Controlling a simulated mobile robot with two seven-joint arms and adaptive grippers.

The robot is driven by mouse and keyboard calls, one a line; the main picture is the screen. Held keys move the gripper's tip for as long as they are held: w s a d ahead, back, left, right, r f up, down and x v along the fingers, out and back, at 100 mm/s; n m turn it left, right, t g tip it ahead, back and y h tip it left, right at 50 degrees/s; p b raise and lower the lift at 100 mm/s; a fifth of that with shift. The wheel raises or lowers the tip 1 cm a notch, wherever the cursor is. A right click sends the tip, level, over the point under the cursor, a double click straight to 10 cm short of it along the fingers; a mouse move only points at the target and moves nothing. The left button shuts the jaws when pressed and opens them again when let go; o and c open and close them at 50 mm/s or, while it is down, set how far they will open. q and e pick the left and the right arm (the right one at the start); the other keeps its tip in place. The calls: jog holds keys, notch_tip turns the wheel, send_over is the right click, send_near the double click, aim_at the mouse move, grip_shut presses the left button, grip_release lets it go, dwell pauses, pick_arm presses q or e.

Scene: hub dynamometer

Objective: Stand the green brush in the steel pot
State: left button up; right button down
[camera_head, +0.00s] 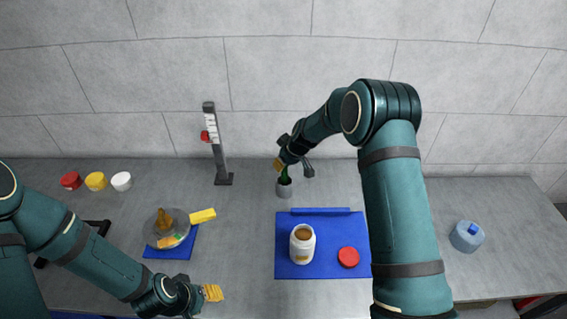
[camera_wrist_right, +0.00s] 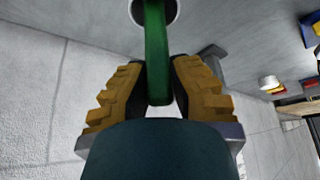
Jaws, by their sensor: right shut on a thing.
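The steel pot (camera_head: 284,190) stands on the bench near the wall, right of the dark post. The green brush (camera_head: 285,172) is upright with its lower end at the pot's mouth. My right gripper (camera_head: 281,165) is just above the pot and shut on the brush. In the right wrist view the brush's green handle (camera_wrist_right: 156,60) runs between the yellow finger pads (camera_wrist_right: 152,90), and its far end enters the round pot opening (camera_wrist_right: 158,8). How deep the brush sits is hidden. My left gripper (camera_head: 212,292) is low at the front left, away from the pot; its jaws are too small to judge.
A dark post (camera_head: 216,145) stands left of the pot. A blue container (camera_head: 467,236) stands right. Bench around the pot is clear.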

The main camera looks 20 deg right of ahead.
jog(key=shift+f, duration=0.1)
jog(key=c, duration=1)
grip_release()
jog(key=shift+c, duration=0.2)
jog(key=shift+r, duration=0.35)
jog(key=v, duration=1.1)
jog(key=shift+s+r, duration=0.2)
jog(key=shift+s, duration=0.1)
